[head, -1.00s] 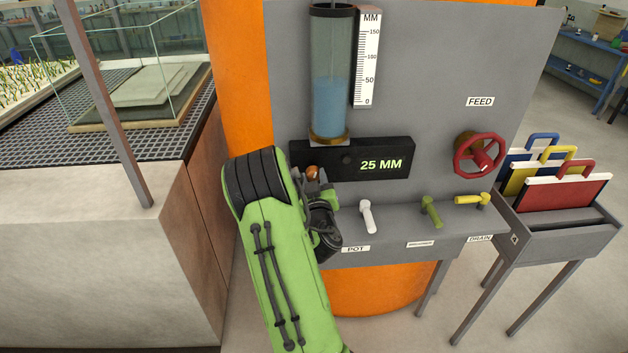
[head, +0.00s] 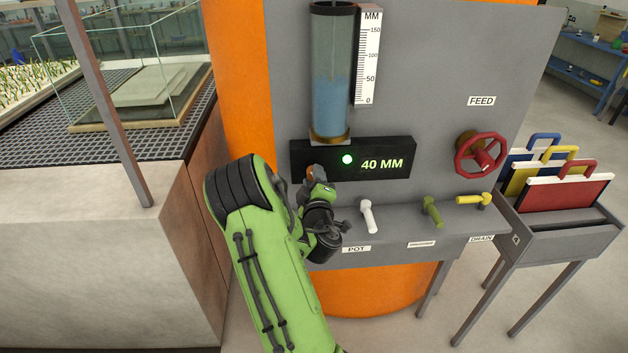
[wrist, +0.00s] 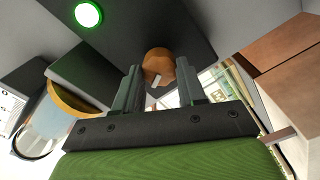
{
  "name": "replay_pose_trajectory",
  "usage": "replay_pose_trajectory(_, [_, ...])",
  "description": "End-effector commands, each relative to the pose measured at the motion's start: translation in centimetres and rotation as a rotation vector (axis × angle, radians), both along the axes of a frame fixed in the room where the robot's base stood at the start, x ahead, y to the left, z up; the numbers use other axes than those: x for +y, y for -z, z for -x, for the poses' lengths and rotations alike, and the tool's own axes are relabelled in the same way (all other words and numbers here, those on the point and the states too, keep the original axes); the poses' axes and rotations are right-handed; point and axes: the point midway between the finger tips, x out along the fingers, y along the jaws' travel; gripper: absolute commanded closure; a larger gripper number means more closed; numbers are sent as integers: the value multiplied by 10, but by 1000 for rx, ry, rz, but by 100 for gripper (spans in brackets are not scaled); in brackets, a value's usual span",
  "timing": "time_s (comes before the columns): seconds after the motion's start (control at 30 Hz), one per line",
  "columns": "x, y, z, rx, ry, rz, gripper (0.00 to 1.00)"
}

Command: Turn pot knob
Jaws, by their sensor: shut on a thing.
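A brown knob (wrist: 158,64) sits on the left part of the black display panel (head: 375,148). In the head view it is mostly hidden by my gripper (head: 316,178). In the wrist view the knob lies between the two fingertips of my gripper (wrist: 160,80), which is shut on it. A small pale mark shows on the knob's face. The display reads 40 MM. A green lamp (head: 347,159) glows on the panel, and it also shows in the wrist view (wrist: 88,14). A POT label (head: 356,249) is on the ledge below a white lever (head: 367,216).
A water cylinder (head: 331,75) with a MM scale (head: 368,58) stands above the panel. Olive (head: 432,211) and yellow (head: 472,199) levers and a red feed wheel (head: 480,154) are to the right. A glass-walled flume (head: 90,130) is at left.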

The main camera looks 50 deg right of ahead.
Motion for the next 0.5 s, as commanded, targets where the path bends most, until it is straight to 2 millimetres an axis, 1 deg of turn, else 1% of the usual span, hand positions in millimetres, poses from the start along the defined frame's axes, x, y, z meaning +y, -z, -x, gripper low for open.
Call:
replay_pose_trajectory(0.2, [1, 1, -1, 36, -3, 30, 90])
replay_pose_trajectory(0.5, [1, 1, -1, 44, -2, 37, 90])
